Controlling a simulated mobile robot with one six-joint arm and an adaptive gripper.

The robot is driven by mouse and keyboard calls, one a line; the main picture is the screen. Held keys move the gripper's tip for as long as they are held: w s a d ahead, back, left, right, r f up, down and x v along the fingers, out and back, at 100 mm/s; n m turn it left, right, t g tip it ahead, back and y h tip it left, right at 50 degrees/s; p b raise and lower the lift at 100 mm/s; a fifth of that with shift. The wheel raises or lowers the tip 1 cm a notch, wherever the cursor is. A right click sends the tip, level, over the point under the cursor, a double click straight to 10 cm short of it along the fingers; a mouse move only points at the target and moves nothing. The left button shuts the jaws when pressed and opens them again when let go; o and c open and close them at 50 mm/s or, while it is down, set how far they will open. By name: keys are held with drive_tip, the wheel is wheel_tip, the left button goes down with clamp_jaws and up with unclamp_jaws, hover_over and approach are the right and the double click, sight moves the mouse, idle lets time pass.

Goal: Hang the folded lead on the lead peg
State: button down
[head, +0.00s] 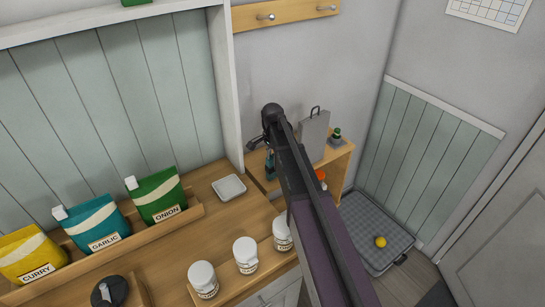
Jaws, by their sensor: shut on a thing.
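The peg rail (285,14) is a wooden board on the grey wall at the top, with a left metal peg (265,16) and a right metal peg (326,8). Both pegs look bare. My arm reaches up from the lower right. My gripper (256,143) is small and dark at its far end, well below the rail and partly hidden by the wrist. It is shut. A small dark teal thing (269,166) shows just below it and appears to be the folded lead, mostly hidden by the arm.
A wooden shelf unit (338,170) with a grey board (314,135) stands behind my arm. The counter (225,212) holds a white dish (229,187), jars (245,255) and pouches (157,195). A grey crate tray (365,225) with a yellow ball (380,242) lies on the floor.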

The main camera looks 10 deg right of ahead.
drive_tip(key=shift+f, duration=0.2)
drive_tip(key=shift+c, duration=1.7)
unclamp_jaws()
wheel_tip(320, 180, up, 2)
drive_tip(key=shift+r+p, duration=0.25)
drive_tip(key=shift+p, duration=0.85)
drive_tip(key=r+p, duration=0.1)
drive_tip(key=d+r+p, duration=0.1)
drive_tip(key=r+p, duration=0.1)
drive_tip(key=shift+d+r+p, duration=0.1)
drive_tip(key=shift+r+p, duration=0.15)
drive_tip(key=shift+p, duration=0.05)
wheel_tip(320, 180, up, 8)
drive_tip(key=p, duration=0.7)
drive_tip(key=shift+p, duration=0.4)
drive_tip(key=shift+f, duration=0.1)
